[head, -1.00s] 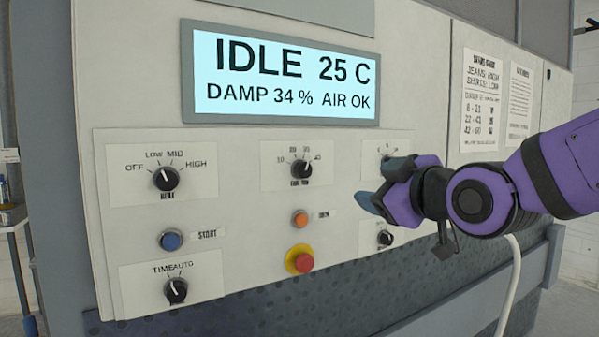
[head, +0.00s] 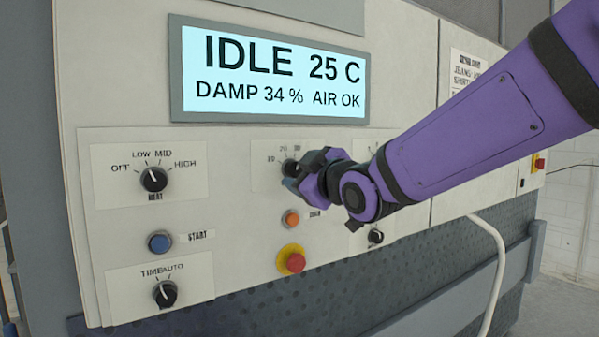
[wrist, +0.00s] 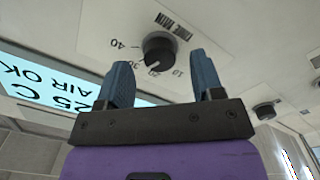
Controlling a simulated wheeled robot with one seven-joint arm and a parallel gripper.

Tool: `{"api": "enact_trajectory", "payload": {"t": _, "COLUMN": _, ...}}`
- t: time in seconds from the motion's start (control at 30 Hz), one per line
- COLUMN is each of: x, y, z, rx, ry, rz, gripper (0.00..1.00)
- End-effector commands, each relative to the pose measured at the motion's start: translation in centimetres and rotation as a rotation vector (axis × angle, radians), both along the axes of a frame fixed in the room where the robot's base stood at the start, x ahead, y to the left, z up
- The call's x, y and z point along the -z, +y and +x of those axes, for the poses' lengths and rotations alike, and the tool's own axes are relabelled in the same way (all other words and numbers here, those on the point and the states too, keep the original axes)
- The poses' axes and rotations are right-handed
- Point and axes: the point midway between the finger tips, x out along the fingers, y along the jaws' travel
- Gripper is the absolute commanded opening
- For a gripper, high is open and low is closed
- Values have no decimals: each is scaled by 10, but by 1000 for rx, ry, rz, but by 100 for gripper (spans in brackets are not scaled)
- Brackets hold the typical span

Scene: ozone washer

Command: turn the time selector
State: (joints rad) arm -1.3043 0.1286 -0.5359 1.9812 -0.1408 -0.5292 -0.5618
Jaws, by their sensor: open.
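The time selector is a round black knob (head: 290,166) in the upper middle of the panel, partly hidden by my gripper in the head view. In the wrist view the knob (wrist: 159,45) appears upside down with a 10 to 40 scale and a minutes label. Its white mark points to around 20 to 30. My gripper (head: 298,182) is open and close to the knob. In the wrist view the two blue fingers of my gripper (wrist: 161,62) frame the knob, one to each side. Contact is not visible.
A display (head: 268,75) reading IDLE is above. The heat knob (head: 154,179) and blue start button (head: 160,243) are at left. An orange button (head: 291,218) and red stop button (head: 291,260) lie below. A hose (head: 492,270) hangs at right.

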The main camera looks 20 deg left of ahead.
Motion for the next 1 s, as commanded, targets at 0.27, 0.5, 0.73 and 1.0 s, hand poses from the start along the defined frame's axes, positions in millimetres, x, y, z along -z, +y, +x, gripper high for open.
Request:
{"api": "enact_trajectory", "payload": {"t": 0.27, "x": 0, "y": 13, "z": 12, "rx": 1, "ry": 0, "rz": -1, "gripper": 61}}
{"api": "enact_trajectory", "payload": {"t": 0.5, "x": 0, "y": 13, "z": 13, "rx": 0, "ry": 0, "rz": 0, "gripper": 61}}
{"api": "enact_trajectory", "payload": {"t": 0.73, "x": 0, "y": 13, "z": 12, "rx": 0, "ry": 0, "rz": 0, "gripper": 17}}
{"api": "enact_trajectory", "payload": {"t": 1.0, "x": 0, "y": 13, "z": 12, "rx": 0, "ry": 11, "rz": 10, "gripper": 12}}
